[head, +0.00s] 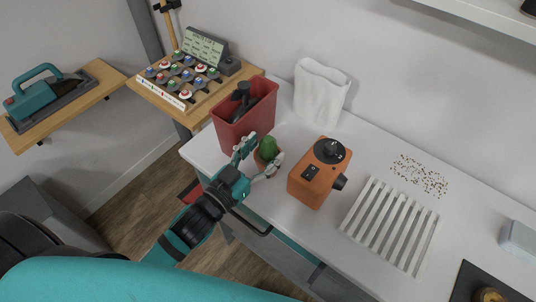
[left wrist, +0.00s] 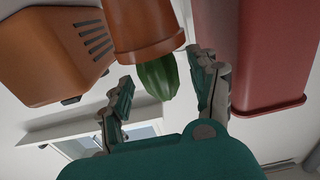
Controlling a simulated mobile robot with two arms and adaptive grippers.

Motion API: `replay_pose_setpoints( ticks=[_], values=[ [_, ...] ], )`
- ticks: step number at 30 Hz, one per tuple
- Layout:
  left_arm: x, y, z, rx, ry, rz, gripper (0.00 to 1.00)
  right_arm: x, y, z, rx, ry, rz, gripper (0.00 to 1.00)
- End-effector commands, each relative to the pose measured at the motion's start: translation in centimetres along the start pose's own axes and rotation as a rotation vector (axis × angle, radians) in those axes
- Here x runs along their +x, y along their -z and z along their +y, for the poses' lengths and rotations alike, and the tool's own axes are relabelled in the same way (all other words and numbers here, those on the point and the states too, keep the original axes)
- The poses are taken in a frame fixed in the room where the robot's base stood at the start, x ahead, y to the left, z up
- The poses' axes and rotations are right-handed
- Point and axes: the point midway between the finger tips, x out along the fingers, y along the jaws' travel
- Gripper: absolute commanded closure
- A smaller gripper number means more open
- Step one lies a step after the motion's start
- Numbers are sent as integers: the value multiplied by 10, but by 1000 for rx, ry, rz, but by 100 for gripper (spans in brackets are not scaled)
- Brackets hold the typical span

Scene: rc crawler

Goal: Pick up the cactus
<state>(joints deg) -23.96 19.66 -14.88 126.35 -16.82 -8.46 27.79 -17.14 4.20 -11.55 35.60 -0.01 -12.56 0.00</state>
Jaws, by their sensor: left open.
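The green cactus (head: 268,147) stands upright in a terracotta pot (head: 265,165) near the front left edge of the white counter. In the left wrist view the picture is turned over, with the cactus (left wrist: 158,77) pointing down from the pot (left wrist: 146,30). My left gripper (head: 260,152) is open, with one finger on either side of the cactus and pot. In the left wrist view the open fingers (left wrist: 163,75) flank the cactus, with a gap visible on the left. Whether either finger touches is unclear. My right gripper is not in view.
A red bin (head: 243,120) stands close behind the pot on the left. An orange box with a black dial (head: 312,184) stands close on the right. A white slatted rack (head: 390,225) lies farther right. A white bag (head: 320,90) stands at the back wall.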

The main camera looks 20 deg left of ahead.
Motion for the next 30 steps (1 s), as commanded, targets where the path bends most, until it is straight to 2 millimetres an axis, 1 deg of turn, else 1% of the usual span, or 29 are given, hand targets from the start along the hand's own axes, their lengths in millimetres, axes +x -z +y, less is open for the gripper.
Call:
replay_pose_setpoints(
  ticks=[1, 4, 12, 14, 26, 27, 30],
  values=[
    [8, 3, 0, 0, 0, 3, 39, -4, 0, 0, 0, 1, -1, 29],
    [17, 2, 0, 0, 1, 1, 39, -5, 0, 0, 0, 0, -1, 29],
    [20, 0, 0, 0, 0, -1, 39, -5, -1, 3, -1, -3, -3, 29],
    [20, 0, 0, 0, 0, -1, 46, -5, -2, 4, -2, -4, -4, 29],
    [20, 0, 1, 0, 0, -1, 98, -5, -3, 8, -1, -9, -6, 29],
    [20, 0, 1, 0, 0, -1, 100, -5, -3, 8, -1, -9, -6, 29],
    [20, 0, 1, 0, 0, -1, 100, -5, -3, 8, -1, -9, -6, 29]
  ],
)
